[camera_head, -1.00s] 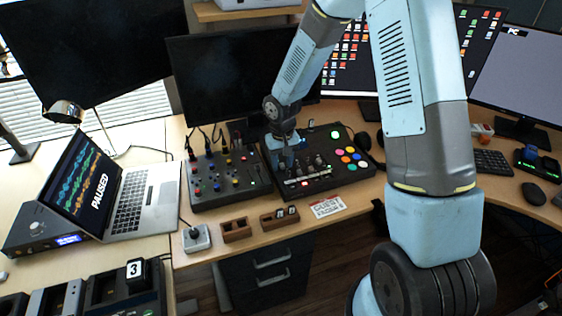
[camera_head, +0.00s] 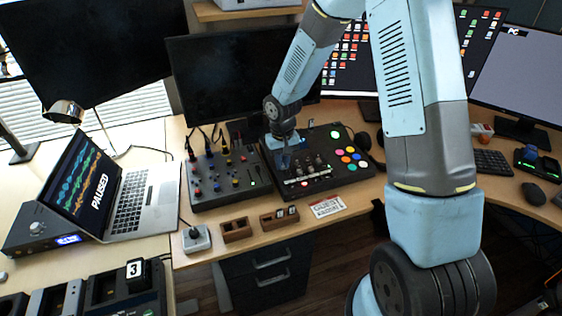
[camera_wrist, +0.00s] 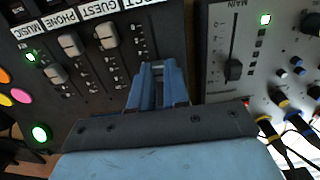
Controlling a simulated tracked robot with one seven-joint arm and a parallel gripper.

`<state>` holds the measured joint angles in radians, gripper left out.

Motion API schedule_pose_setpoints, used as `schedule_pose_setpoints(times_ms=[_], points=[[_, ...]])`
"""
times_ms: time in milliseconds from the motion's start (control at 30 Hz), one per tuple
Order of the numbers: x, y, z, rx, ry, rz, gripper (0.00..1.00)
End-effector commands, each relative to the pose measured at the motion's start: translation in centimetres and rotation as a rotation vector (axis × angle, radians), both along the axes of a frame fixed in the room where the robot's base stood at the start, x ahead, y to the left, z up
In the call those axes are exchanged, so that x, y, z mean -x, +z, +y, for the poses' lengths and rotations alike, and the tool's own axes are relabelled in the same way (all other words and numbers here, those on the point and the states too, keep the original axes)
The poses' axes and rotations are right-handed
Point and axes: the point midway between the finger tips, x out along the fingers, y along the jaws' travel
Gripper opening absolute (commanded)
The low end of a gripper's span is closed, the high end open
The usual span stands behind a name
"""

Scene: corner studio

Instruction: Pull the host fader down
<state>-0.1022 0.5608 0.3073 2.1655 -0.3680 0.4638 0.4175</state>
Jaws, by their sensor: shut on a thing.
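The black fader panel (camera_head: 345,176) stands on the desk beneath my arm. My gripper (camera_head: 285,168) is low over its left side. In the wrist view my gripper (camera_wrist: 160,72) is shut in the host column, the one nearest the grey mixer; its fingers hide the host fader's cap. The label above that column is partly cut off. The guest fader (camera_wrist: 107,36), phone fader (camera_wrist: 70,45) and music fader (camera_wrist: 55,73) stand in a row beside it, apart from the fingers.
The grey mixer (camera_head: 207,191) stands close to the left of the panel; its main fader (camera_wrist: 233,70) is near my fingers. Coloured pads (camera_head: 350,150) cover the panel's right side. Small wooden holders (camera_head: 236,230) and a printed card (camera_head: 327,207) lie in front.

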Motion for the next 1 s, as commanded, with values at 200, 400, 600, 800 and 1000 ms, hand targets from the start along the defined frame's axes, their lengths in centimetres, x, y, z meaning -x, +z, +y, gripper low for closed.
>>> schedule_pose_setpoints(times_ms=[200, 400, 600, 800, 1000], points=[[1.7, 0.1, -0.5, 0.001, 0.001, 0.0, 0.0], [2.6, 0.0, -0.7, 0.0, 0.001, 0.0, 0.0], [2.6, 0.0, -0.7, 0.0, 0.001, 0.0, 0.21], [2.6, 0.0, -0.7, 0.0, 0.001, 0.0, 0.4], [2.6, 0.0, -0.7, 0.0, 0.001, 0.0, 0.41]])
